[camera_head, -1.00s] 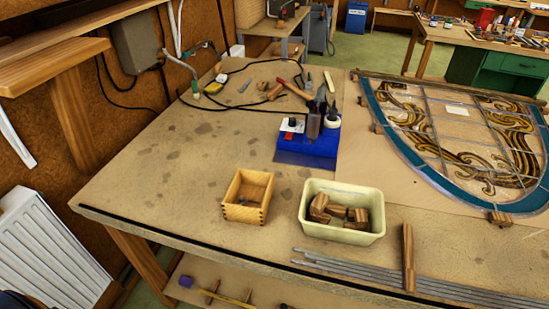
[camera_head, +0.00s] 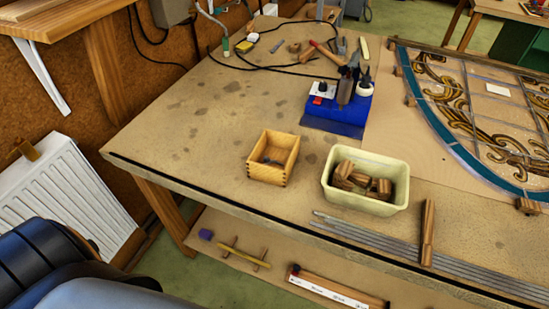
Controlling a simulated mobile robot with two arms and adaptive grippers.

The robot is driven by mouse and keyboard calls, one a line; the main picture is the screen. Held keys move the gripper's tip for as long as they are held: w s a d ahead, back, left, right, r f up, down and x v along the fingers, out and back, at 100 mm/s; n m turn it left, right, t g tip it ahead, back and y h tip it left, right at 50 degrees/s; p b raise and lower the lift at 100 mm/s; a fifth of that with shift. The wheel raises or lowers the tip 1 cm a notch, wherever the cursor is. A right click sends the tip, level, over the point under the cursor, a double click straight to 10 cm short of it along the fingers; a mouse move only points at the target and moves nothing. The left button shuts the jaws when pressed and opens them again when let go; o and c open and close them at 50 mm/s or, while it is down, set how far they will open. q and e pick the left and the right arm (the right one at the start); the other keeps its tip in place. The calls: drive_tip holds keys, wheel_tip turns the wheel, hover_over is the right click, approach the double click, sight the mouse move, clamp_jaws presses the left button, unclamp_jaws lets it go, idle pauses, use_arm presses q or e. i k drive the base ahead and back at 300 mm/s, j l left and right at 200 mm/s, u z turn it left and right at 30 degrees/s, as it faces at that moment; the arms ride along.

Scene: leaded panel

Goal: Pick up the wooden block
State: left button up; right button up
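Several brown wooden blocks (camera_head: 357,180) lie in a cream plastic tub (camera_head: 337,197) near the front edge of the workbench. They overlap, so I cannot tell exactly how each one lies. More small wooden blocks stand along the edge of the leaded panel (camera_head: 450,125), one of them at its front corner (camera_head: 528,206). I cannot tell which block the task means. A dark, rounded part of my own arm shows at the lower left, beside the bench. Neither of my grippers is in view.
A small open wooden box (camera_head: 267,174) stands left of the tub. A wooden-handled tool (camera_head: 427,232) lies across grey lead strips (camera_head: 385,243) on the right. A blue tool stand (camera_head: 338,116) is behind. A white radiator (camera_head: 65,195) stands left.

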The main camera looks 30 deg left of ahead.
sight(523, 205)
drive_tip(key=l+u, duration=0.2)
drive_tip(key=l, duration=0.35)
drive_tip(key=k+l+u, duration=0.15)
drive_tip(key=l, duration=0.4)
drive_tip(key=l+u, duration=0.2)
drive_tip(key=l, duration=0.3)
drive_tip(key=k, duration=0.05)
